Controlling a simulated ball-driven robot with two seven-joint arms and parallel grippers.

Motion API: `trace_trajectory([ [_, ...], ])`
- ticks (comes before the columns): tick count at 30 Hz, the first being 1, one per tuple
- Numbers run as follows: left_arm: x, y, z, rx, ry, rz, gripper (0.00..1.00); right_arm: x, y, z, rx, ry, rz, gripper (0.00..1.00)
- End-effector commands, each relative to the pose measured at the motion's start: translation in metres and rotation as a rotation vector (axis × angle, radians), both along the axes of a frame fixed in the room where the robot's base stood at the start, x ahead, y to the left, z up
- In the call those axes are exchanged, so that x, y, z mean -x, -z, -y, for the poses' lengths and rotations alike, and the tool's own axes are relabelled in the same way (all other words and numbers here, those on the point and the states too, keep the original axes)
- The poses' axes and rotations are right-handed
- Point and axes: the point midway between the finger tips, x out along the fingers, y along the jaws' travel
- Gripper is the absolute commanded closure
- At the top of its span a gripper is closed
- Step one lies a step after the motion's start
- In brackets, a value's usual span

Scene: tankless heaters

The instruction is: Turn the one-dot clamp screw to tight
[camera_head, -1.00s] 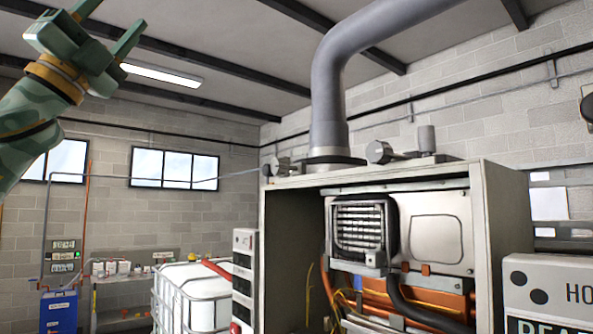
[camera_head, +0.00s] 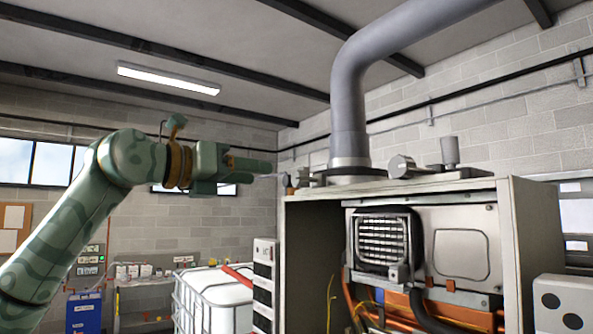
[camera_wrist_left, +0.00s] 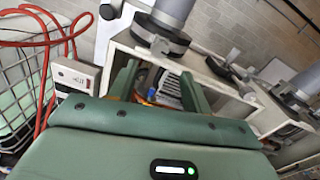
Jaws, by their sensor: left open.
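The heater cabinet (camera_head: 520,240) stands at the right with its front open. A grey flue pipe (camera_head: 349,100) rises from its top through a dark collar (camera_head: 350,172). A small metal knob-like fitting (camera_head: 289,184) sits left of the collar, and a larger round one (camera_head: 401,167) sits to its right. I cannot make out a one-dot mark on either. My left gripper (camera_head: 262,173) is open and empty, its fingers pointing right, near the left fitting in the picture. In the left wrist view the open fingers (camera_wrist_left: 161,88) point toward the cabinet and flue (camera_wrist_left: 172,10). My right gripper is out of view.
A white box with two black dots (camera_head: 565,302) is at the right edge. A caged white tank (camera_head: 215,300) stands left of the cabinet, with a red hose (camera_wrist_left: 45,75). A second flue (camera_wrist_left: 305,85) shows at right in the wrist view.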

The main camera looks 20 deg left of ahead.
Motion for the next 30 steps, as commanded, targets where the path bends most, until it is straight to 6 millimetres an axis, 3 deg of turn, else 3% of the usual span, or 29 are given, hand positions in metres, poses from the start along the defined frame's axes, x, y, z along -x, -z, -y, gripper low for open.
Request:
trace_trajectory([
  [6, -0.046, -0.004, 0.034, 0.001, 0.003, -0.004, 0.51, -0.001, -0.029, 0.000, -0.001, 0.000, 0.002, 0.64],
  [12, -0.074, -0.004, 0.053, 0.002, 0.002, -0.002, 0.51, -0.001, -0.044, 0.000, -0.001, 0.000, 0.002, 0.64],
  [25, -0.086, 0.000, 0.061, 0.001, 0.001, 0.000, 0.51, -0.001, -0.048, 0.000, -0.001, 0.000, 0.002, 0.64],
  [26, -0.086, 0.000, 0.061, 0.001, 0.001, 0.000, 0.54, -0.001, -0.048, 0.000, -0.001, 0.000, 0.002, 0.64],
  [30, -0.086, 0.000, 0.061, 0.001, 0.001, 0.000, 0.93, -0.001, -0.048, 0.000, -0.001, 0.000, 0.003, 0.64],
])
